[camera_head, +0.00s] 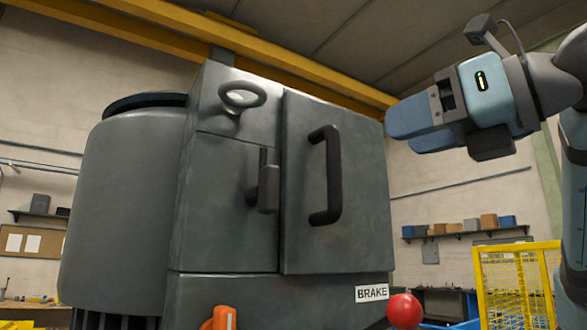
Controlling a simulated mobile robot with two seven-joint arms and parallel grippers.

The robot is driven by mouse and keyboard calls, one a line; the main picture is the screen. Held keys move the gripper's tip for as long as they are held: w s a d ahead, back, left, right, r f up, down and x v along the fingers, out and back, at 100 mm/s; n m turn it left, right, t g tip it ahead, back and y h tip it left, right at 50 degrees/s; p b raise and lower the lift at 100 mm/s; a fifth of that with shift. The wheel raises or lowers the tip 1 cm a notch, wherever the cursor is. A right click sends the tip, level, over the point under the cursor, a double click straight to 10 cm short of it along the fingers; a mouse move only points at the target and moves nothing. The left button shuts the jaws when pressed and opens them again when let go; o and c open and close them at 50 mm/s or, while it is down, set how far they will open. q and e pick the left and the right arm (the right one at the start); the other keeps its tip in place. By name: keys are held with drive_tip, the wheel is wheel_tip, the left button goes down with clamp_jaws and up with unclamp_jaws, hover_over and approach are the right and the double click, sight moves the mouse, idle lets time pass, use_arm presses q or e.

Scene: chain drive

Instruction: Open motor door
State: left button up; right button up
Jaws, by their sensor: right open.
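The motor (120,215) is a large grey-green housing filling the left and middle of the head view. Its door (365,190) is a flat panel on the front and looks closed. A dark vertical bar handle (329,175) is fixed on the door. A grey latch lever (267,186) sits just left of the door, beside its edge. My right gripper (405,130) is at the upper right, pointing left, near the door's upper right corner and apart from the handle. It is open and holds nothing visible. My left gripper is not in view.
A "BRAKE" label (371,293), a red ball knob (404,310) and an orange part (220,318) are low down. A yellow mesh fence (515,285) stands at the right. A yellow beam runs overhead.

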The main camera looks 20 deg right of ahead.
sight(339, 149)
drive_tip(key=p+x, duration=0.1)
drive_tip(key=x, duration=0.2)
drive_tip(key=p+x, duration=0.1)
drive_tip(key=x, duration=0.2)
drive_tip(key=p+x, duration=0.1)
drive_tip(key=x, duration=0.3)
drive_tip(key=shift+d+r+p, duration=0.1)
drive_tip(key=shift+r+p, duration=0.2)
drive_tip(key=shift+r, duration=0.1)
drive_tip(key=shift+x, duration=1)
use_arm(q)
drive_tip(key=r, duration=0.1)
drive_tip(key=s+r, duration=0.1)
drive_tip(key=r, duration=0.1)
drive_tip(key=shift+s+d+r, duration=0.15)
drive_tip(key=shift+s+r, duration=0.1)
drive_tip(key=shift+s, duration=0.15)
use_arm(e)
drive_tip(key=shift+f, duration=0.1)
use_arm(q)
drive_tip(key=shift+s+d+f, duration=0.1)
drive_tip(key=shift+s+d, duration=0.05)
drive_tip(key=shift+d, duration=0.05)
use_arm(e)
drive_tip(key=shift+s, duration=0.1)
clamp_jaws()
